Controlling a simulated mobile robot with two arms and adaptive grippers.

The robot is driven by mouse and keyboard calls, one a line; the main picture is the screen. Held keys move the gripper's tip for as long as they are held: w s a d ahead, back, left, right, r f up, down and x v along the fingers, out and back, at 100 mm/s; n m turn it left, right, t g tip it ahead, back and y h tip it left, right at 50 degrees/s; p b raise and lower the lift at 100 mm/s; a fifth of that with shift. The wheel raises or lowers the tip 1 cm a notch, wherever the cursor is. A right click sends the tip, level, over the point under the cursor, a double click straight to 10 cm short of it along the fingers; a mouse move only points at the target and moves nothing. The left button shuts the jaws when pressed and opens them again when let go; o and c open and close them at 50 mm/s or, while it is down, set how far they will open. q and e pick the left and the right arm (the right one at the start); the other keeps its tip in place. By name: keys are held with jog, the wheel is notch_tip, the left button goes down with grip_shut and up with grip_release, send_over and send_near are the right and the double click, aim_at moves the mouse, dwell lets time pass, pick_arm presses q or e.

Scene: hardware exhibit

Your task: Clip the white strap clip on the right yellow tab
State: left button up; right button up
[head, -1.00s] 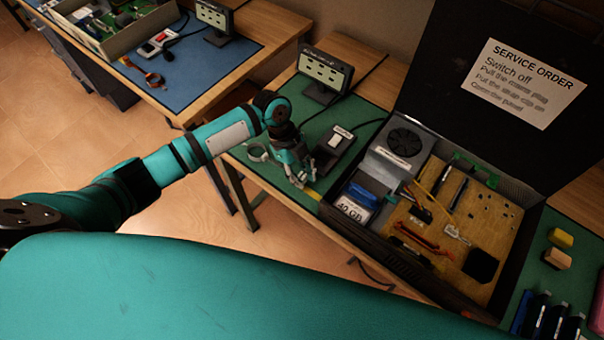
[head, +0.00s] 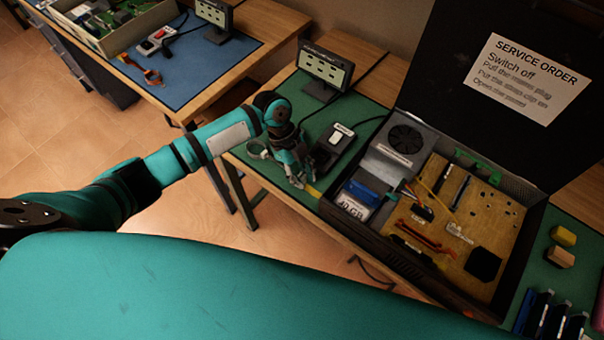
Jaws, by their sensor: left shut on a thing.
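My left gripper (head: 296,181) is low over the front edge of the green mat, left of the open case. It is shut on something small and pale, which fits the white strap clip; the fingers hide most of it. A yellow tab (head: 313,190) shows at the mat's front edge, just right of the fingertips. I cannot tell whether the held thing touches it. A pale ring-shaped band (head: 258,150) lies on the mat, behind and left of the gripper. My right gripper is not in view.
A dark box with a light switch (head: 333,142) stands right of the gripper, with a small display (head: 325,68) behind it. A blue-topped table (head: 190,85) stands at the back left.

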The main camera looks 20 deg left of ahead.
pick_arm(q)
jog(key=shift+f, duration=0.45)
jog(key=o, duration=0.9)
jog(key=shift+c, duration=0.2)
jog(key=shift+o, duration=0.4)
jog(key=shift+o, duration=1.2)
jog(key=shift+r+p, duration=0.5)
jog(key=shift+r, duration=0.3)
jog(key=shift+r+p, duration=2.6)
jog(key=shift+r, duration=0.3)
